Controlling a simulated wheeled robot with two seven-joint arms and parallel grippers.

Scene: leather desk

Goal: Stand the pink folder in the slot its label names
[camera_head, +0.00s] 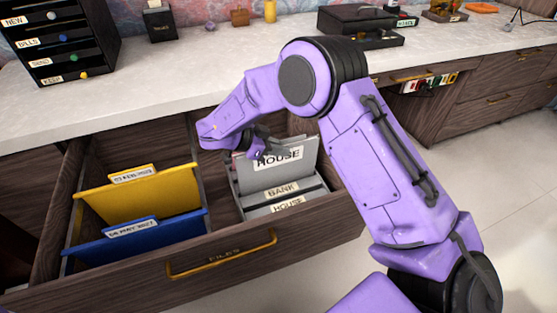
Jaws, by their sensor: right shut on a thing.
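A grey rack (314,195) is in the right part of the open drawer. Its visible slot labels read BANK (282,190) and, nearest the front, HOUSE (289,205). The folder stands behind the BANK label; its lower edge is hidden, so I cannot tell whether it is in a slot or above one. My left gripper is not in view.
A black labelled drawer unit (60,45) and a black case (355,20) stand on the desktop (180,75).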

